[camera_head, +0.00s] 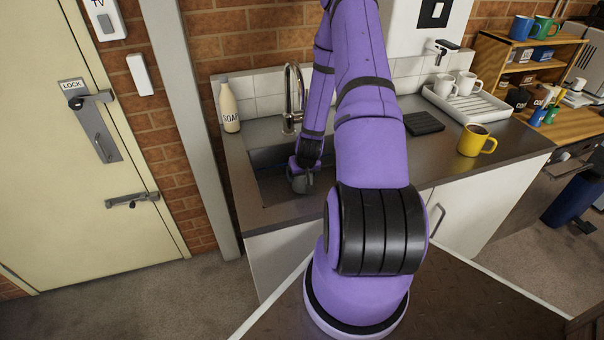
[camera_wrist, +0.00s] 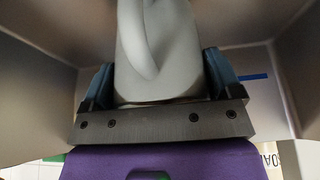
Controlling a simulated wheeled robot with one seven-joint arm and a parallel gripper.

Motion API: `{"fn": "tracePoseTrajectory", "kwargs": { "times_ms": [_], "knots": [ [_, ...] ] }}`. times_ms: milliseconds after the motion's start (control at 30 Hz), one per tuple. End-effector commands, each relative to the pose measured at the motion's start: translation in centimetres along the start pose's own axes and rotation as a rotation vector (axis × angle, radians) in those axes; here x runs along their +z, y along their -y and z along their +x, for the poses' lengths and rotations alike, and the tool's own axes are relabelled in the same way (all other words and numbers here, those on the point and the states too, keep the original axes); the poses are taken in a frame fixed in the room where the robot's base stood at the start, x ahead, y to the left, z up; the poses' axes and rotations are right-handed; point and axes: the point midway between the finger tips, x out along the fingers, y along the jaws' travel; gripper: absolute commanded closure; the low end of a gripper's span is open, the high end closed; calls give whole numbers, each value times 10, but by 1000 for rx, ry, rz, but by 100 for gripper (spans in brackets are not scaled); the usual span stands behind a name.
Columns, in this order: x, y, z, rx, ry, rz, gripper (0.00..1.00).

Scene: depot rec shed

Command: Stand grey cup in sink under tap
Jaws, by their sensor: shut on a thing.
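The grey cup (camera_head: 298,182) is inside the sink (camera_head: 270,190), in its left part as the head view shows it. My gripper (camera_head: 308,165) reaches down into the sink and is shut on the cup. In the wrist view the cup (camera_wrist: 175,55) sits between the two blue-padded fingers of my gripper (camera_wrist: 163,80), with its handle facing the camera. The tap (camera_head: 291,95) rises behind the sink, and its spout is partly hidden by my arm. I cannot tell whether the cup's base touches the sink floor.
A soap bottle (camera_head: 229,107) stands left of the tap. On the counter to the right are a black mat (camera_head: 423,123), a yellow mug (camera_head: 476,141) and a white rack (camera_head: 480,107) with white mugs. My arm hides the sink's right part. Sink walls are close around my gripper.

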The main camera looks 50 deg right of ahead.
Motion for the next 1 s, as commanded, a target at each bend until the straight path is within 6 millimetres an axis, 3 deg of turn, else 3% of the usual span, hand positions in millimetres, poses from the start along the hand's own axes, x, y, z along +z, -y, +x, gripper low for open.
{"fn": "tracePoseTrajectory", "kwargs": {
  "times_ms": [367,400,467,767,1000],
  "knots": [
    [0,0,3,0,-3,-1,50],
    [0,0,4,0,-3,-1,11],
    [0,0,3,0,-3,-1,0],
    [-1,0,1,0,-3,-1,0],
    [-2,0,-27,1,-5,-1,0]
  ]
}}
